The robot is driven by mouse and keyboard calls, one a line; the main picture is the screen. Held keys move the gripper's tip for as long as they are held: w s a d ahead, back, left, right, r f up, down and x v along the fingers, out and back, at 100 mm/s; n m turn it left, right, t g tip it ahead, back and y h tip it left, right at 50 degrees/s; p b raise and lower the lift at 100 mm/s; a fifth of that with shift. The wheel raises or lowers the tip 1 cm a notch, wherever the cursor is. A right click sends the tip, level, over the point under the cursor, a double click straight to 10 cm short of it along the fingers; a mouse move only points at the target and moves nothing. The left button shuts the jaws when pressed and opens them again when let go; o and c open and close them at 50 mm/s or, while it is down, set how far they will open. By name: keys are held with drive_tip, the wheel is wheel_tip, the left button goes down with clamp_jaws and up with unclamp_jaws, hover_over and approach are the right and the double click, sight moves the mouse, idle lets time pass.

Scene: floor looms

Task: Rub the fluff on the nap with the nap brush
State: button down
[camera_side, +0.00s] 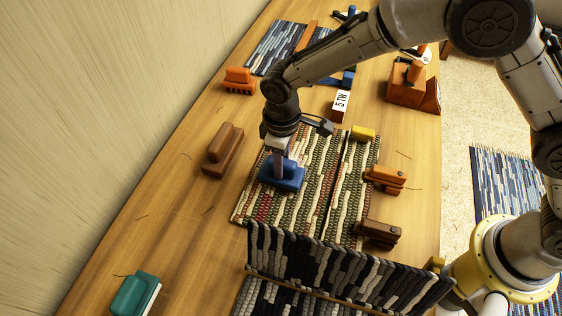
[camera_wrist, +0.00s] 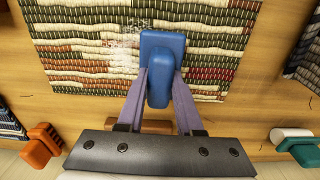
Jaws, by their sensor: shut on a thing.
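The nap (camera_side: 318,185) is a woven mat with green, cream and red stripes, lying flat on the wooden table; it fills the top of the wrist view (camera_wrist: 70,60). My gripper (camera_side: 281,167) is shut on the raised grip of a blue brush (camera_side: 290,181), which looks like the nap brush. In the wrist view the blue brush (camera_wrist: 162,45) is between my two fingers, over the nap. Its underside is hidden, so contact is hard to confirm. A pale, speckled patch of fluff (camera_wrist: 122,45) shows just left of the brush; I cannot make it out in the side view.
A brown block (camera_side: 223,150) stands left of the nap. An orange clamp (camera_side: 385,179), a brown clamp (camera_side: 379,233) and a yellow block (camera_side: 362,133) sit along its right side. A dark upright woven piece (camera_side: 340,268) stands in front. A teal brush (camera_side: 135,293) lies front left.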

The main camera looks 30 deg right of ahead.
sight(290, 182)
drive_tip(key=shift+w+d, duration=3)
drive_tip(key=shift+d, duration=0.35)
drive_tip(key=shift+s+d, duration=0.7)
drive_tip(key=shift+s, duration=0.2)
drive_tip(key=shift+s+a, duration=3.7)
drive_tip(key=shift+a, duration=0.1)
drive_tip(key=shift+w+d, duration=3.85)
wheel_tip(290, 182, up, 8)
drive_tip(key=shift+r, duration=0.15)
drive_tip(key=shift+s+a, duration=0.1)
